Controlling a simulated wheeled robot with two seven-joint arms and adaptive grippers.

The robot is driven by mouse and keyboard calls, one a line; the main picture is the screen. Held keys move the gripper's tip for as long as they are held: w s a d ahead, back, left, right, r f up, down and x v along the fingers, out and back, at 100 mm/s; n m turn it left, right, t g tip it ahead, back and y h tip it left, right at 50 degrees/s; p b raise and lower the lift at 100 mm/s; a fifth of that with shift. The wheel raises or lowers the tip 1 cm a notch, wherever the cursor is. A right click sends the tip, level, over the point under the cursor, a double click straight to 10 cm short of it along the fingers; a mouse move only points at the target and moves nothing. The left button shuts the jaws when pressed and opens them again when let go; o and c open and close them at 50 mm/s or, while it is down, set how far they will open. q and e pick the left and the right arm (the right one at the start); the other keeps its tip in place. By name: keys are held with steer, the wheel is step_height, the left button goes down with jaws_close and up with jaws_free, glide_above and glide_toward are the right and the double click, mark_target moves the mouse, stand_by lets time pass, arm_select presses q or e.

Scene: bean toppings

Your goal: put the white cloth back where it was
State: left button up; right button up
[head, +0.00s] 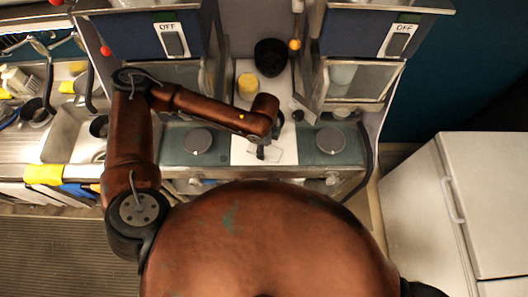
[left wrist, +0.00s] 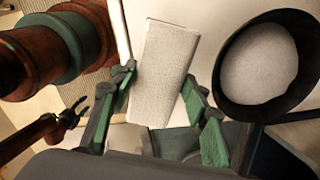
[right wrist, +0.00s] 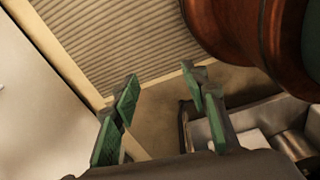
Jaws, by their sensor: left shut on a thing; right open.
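The white cloth (left wrist: 165,60) is a flat, pale, textured rectangle between the fingers of my left gripper (left wrist: 160,95) in the left wrist view. The gripper is shut on its near end, and the far end sticks out past the fingertips. The cloth is hard to tell from the board there. My right gripper (right wrist: 163,92) is open and empty in the right wrist view, above the floor. It is not visible in the head view.
A dark round container with white contents (left wrist: 259,63) stands right of the cloth in the left wrist view.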

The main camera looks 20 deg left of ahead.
arm_select(q)
steer(key=shift+w+a+f, duration=0.15)
steer(key=shift+f, duration=0.1)
step_height(320, 180, down, 3)
steer(key=b, duration=0.5)
steer(key=shift+w+a+f, duration=0.1)
steer(key=shift+f, duration=0.2)
arm_select(e)
steer(key=f, duration=0.2)
steer(key=s+f, duration=0.1)
steer(key=f, duration=0.2)
steer(key=shift+s+f, duration=0.15)
steer(key=shift+f, duration=0.15)
arm_select(q)
steer(key=o, duration=0.7)
steer(key=shift+o, duration=0.2)
arm_select(e)
steer(key=shift+d, duration=0.1)
arm_select(q)
steer(key=shift+r, duration=0.25)
step_height(320, 180, up, 12)
steer(key=shift+f+b, duration=0.1)
steer(key=shift+b, duration=0.3)
arm_select(e)
steer(key=shift+f, duration=0.25)
